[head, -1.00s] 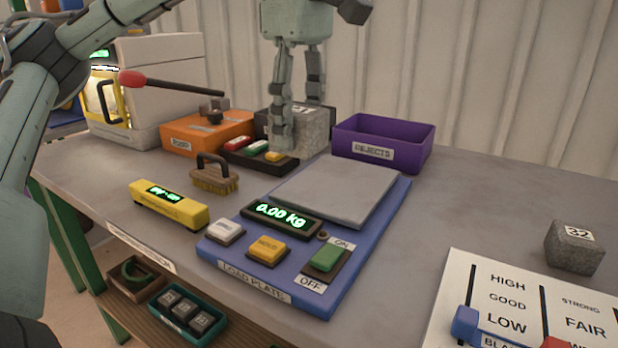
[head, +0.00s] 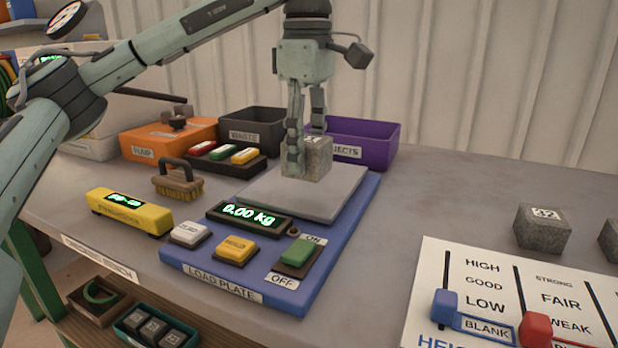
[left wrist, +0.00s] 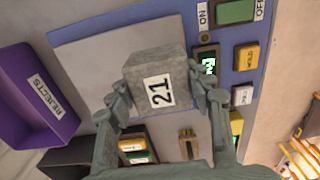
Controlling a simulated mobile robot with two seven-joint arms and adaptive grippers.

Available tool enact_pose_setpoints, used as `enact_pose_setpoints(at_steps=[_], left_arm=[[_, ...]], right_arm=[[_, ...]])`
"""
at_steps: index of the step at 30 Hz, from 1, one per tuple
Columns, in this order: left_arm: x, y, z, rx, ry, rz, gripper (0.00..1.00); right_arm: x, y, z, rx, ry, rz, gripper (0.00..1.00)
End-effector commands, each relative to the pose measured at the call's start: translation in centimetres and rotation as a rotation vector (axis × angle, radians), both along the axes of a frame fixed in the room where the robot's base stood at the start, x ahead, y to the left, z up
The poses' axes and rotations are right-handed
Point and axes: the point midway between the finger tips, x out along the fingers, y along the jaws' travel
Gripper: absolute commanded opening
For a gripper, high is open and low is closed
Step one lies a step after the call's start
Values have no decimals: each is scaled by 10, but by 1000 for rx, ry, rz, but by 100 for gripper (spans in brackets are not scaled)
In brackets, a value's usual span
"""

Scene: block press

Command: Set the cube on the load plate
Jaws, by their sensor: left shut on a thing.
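The grey stone cube (head: 318,160), labelled 21, is held over the far left part of the load plate's grey top (head: 310,198). My left gripper (head: 305,156) is shut on it, with a finger on either side. In the left wrist view the cube (left wrist: 157,82) shows between the fingers, with the grey top behind it. I cannot tell whether its underside touches the plate. The load plate's blue base (head: 345,232) carries a display (head: 248,215) reading 0.00 kg. My right gripper is not in view.
Behind the plate stand a purple rejects bin (head: 377,143) and a dark waste bin (head: 252,125). A button box (head: 222,158), a brush (head: 178,182) and a yellow readout (head: 128,212) are to the left. A cube labelled 32 (head: 542,232) and a slider board (head: 450,252) are to the right.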

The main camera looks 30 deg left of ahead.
Motion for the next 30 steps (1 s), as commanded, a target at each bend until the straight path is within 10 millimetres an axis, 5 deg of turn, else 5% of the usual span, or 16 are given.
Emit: enact_pose_setpoints(at_steps=[12, 24, 25, 30], left_arm=[[3, -1, -39, -1, -1, 3, 4], [3, -2, -45, -2, -2, 2, 4], [3, -2, -46, -1, 0, 2, 52], [3, -1, -45, -1, -1, 2, 72]], right_arm=[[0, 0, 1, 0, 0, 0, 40], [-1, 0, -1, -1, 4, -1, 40], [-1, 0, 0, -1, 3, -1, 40], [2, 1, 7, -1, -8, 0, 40]])
